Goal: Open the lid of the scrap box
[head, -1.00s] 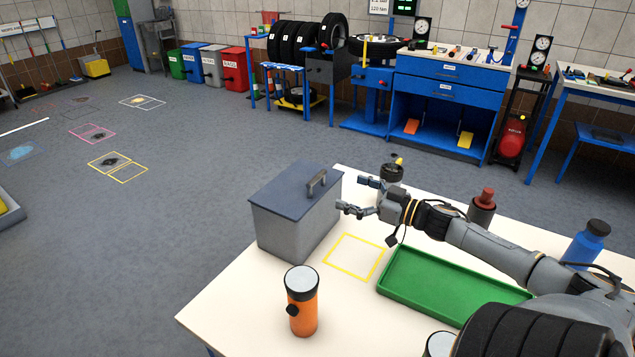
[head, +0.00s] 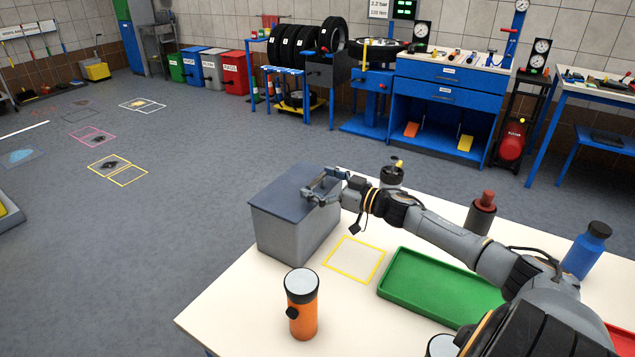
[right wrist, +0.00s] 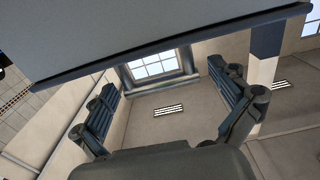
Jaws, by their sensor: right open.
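The scrap box (head: 285,238) is a grey box on the white table, with a flat blue-grey lid (head: 278,194) that lies shut on it. My right gripper (head: 318,188) is at the lid's right side, by the handle, which it largely hides in the head view. In the right wrist view the lid (right wrist: 150,35) fills the top, and its grey bar handle (right wrist: 160,86) shows between the two spread fingers of my right gripper (right wrist: 162,80). The fingers look apart from the handle. My left gripper is not in view.
An orange flashlight (head: 302,312) stands in front of the box. A yellow outlined square (head: 354,259) and a green tray (head: 430,283) lie to the right. A dark canister with a red top (head: 481,214) and a blue bottle (head: 586,250) stand farther right.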

